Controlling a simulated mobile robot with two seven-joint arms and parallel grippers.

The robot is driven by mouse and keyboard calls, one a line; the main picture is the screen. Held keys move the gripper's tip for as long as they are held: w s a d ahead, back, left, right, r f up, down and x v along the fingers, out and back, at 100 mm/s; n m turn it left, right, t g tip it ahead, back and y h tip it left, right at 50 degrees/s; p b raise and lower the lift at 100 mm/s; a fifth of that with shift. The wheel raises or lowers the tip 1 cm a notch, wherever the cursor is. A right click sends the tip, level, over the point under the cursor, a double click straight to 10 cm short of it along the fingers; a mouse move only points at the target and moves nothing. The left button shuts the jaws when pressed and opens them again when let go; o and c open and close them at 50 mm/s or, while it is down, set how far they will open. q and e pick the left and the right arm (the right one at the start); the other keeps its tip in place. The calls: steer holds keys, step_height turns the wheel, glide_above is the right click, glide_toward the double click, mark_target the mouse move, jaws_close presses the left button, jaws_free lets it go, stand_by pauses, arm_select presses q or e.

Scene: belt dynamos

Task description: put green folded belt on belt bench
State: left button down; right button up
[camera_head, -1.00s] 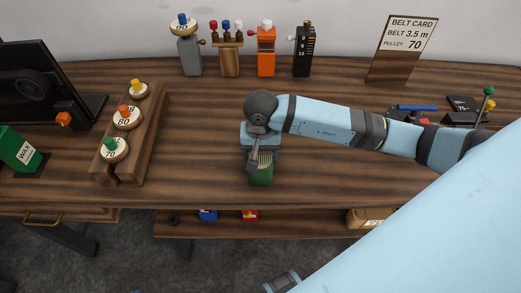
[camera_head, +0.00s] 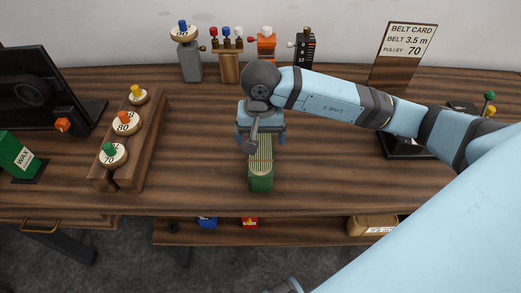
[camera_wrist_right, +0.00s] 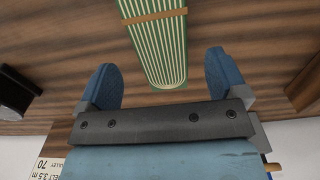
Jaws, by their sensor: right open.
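The green folded belt (camera_head: 261,179) lies on the wooden bench (camera_head: 340,190), near its front edge in the middle. Its ribbed pale-green strands and a brown band around it show in the right wrist view (camera_wrist_right: 157,45). My right gripper (camera_head: 261,138) is at the belt's far end, fingers apart. In the wrist view its two blue fingers (camera_wrist_right: 161,75) stand to either side of the belt end, with gaps and no visible contact. The head view does not show its exact height above the bench. My left gripper is not in view.
A wooden rack (camera_head: 151,150) with numbered pulleys stands left. A green wax box (camera_head: 17,155) and dark monitor-like panel (camera_head: 38,90) are farther left. Several tools line the back, beside the belt card (camera_head: 407,50). Open bench lies between rack and belt.

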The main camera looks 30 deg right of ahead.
mark_target(261, 150)
steer(key=shift+r, duration=1.75)
